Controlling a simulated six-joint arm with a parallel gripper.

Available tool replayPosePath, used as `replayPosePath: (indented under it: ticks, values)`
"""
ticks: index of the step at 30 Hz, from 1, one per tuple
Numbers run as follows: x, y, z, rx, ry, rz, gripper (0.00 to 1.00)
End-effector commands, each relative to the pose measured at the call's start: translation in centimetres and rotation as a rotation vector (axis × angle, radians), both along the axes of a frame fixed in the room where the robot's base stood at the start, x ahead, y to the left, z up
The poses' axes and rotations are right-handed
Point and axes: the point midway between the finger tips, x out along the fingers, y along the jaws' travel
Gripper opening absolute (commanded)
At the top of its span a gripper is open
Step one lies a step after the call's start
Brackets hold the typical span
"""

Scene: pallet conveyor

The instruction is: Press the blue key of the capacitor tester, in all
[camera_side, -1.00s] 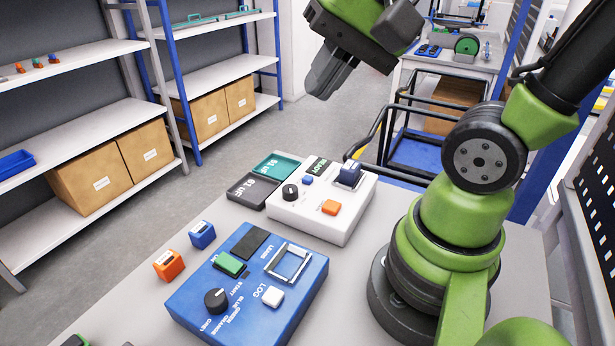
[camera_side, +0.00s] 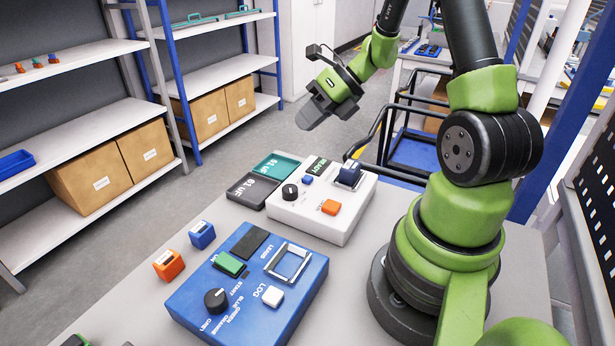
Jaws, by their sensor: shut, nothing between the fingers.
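The white capacitor tester (camera_side: 316,222) stands on the grey table. It has a small blue key (camera_side: 307,180), a black knob (camera_side: 290,192), an orange key (camera_side: 331,207) and a dark display reading READY (camera_side: 318,166). A dark blue capacitor block (camera_side: 349,174) sits at its back right corner. My gripper (camera_side: 308,121) is shut and empty in the air above and behind the tester, apart from it, with its fingers pointing down and left.
A blue box (camera_side: 300,303) with a green key, knob and white LOG key stands in front. Blue (camera_side: 202,235) and orange (camera_side: 168,265) blocks lie left of it. Two trays, dark (camera_side: 252,190) and teal (camera_side: 276,166), lie beside the tester. A blue cart (camera_side: 412,150) stands behind.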

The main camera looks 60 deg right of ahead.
Motion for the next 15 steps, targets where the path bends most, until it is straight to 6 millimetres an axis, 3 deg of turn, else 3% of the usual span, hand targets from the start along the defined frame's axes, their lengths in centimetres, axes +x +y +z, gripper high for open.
replayPosePath:
  ticks: [10,15]
  values:
    - [0.0,0.0,-0.1,0.002,0.001,-0.002,0.00]
    - [0.0,0.0,-1.2,0.004,0.003,-0.001,0.00]
